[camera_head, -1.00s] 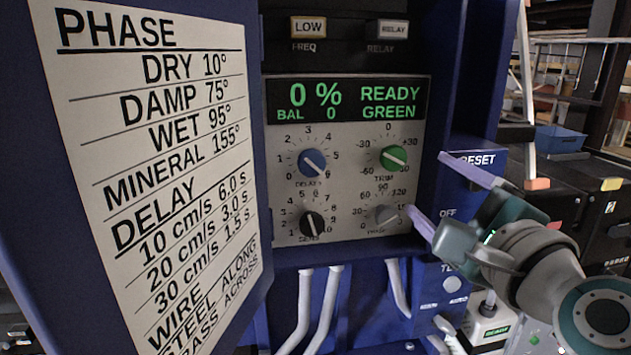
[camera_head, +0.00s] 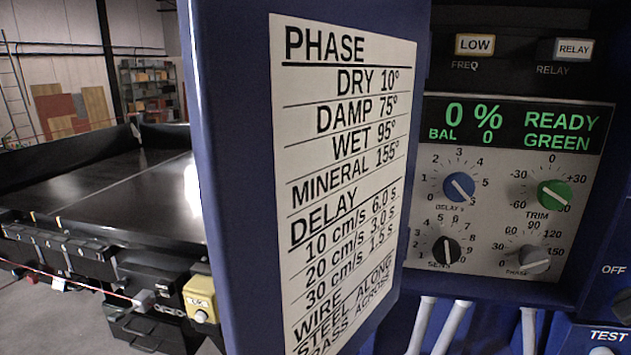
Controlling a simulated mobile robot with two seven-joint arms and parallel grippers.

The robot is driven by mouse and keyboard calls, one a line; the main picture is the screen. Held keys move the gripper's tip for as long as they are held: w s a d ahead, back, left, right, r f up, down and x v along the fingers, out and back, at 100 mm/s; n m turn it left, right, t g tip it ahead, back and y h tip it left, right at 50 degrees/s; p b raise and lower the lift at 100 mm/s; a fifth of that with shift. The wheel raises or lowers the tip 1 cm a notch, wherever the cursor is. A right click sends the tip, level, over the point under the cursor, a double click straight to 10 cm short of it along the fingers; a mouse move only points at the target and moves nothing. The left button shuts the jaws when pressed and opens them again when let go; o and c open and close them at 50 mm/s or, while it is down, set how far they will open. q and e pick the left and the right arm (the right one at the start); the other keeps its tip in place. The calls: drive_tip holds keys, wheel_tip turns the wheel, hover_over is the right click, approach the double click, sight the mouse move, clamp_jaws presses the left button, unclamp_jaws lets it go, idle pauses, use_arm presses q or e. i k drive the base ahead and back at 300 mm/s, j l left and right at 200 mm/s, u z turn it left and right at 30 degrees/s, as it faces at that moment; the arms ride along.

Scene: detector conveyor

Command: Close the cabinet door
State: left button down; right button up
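The blue cabinet door (camera_head: 232,190) stands open at the left of the cabinet, its inner face turned toward me. A white printed chart (camera_head: 345,170) with phase and delay values is on that face. The blue cabinet (camera_head: 597,225) is open, and its control panel (camera_head: 500,210) shows beside the door, with knobs and a green-lettered display. Neither of my grippers is in view.
A long black conveyor (camera_head: 120,195) lies to the left behind the door, with a yellow button box (camera_head: 201,303) at its near side. White pipes (camera_head: 452,327) run down below the panel. Grey floor shows at the lower left.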

sight(305, 116)
drive_tip(key=i+j+z, duration=0.15)
drive_tip(key=j+z, duration=0.35)
drive_tip(key=i+j+z, duration=0.1)
drive_tip(key=j+z, duration=1.35)
drive_tip(key=u, duration=0.2)
drive_tip(key=k+j, duration=0.05)
